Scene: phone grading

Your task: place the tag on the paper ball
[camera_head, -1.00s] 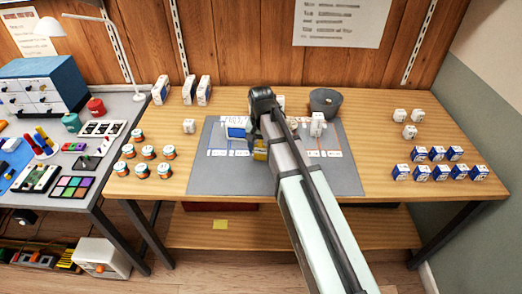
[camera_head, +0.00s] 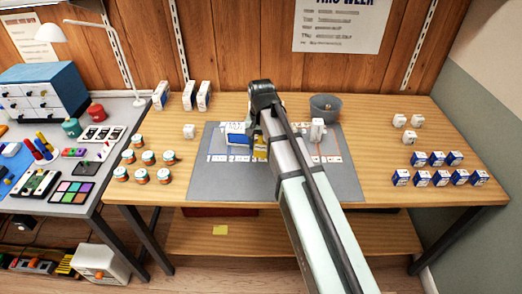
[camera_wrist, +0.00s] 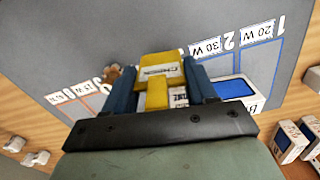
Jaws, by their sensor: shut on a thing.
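My gripper (camera_wrist: 165,95) is shut on a yellow tag (camera_wrist: 165,68) with a white printed label, held between its two blue fingers. The tag also shows in the head view (camera_head: 260,151), partly behind my arm, over the grey mat. A brown crumpled ball (camera_wrist: 113,73), which looks like the paper ball, lies beside the tag in the wrist view and is partly covered by a finger. It appears apart from the tag, but the height between them cannot be told. In the head view my arm hides the ball.
The grey mat (camera_head: 215,180) has printed labels along it. A white-and-blue item (camera_head: 237,133) stands left of my gripper and a white item (camera_head: 317,130) right of it. A grey bin (camera_head: 326,107) stands behind. The mat's front is clear.

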